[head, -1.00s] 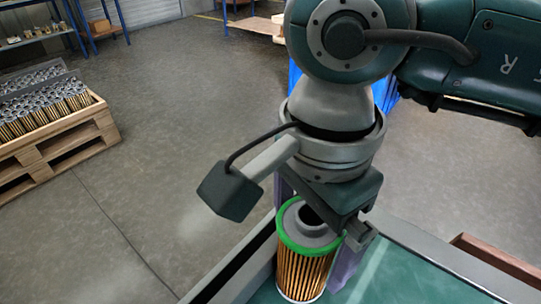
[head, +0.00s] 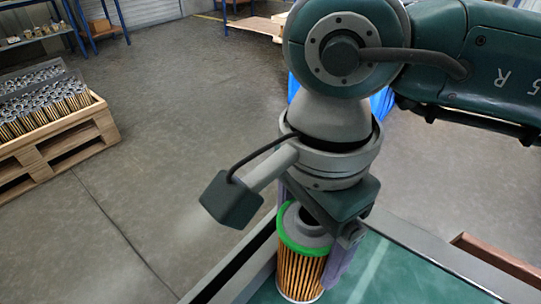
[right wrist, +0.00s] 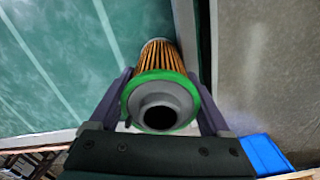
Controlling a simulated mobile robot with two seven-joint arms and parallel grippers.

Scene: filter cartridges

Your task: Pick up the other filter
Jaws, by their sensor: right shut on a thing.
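A filter (head: 301,266) with orange-brown pleats, a green rim and a grey top stands upright on the green work surface (head: 385,275), close to its raised grey edge. My right gripper (head: 314,232) is over it from above, with its fingers on both sides of the filter. In the right wrist view the filter (right wrist: 161,95) sits between the two fingers (right wrist: 162,105), which close against its green-rimmed end. The filter's lower part is partly hidden by a finger in the head view. My left gripper is not in view.
A wooden pallet box (head: 63,152) with many similar filters stands on the floor at the left. Blue shelving (head: 40,38) is at the back left. A blue object (head: 382,102) is partly hidden behind my right arm. The floor between is clear.

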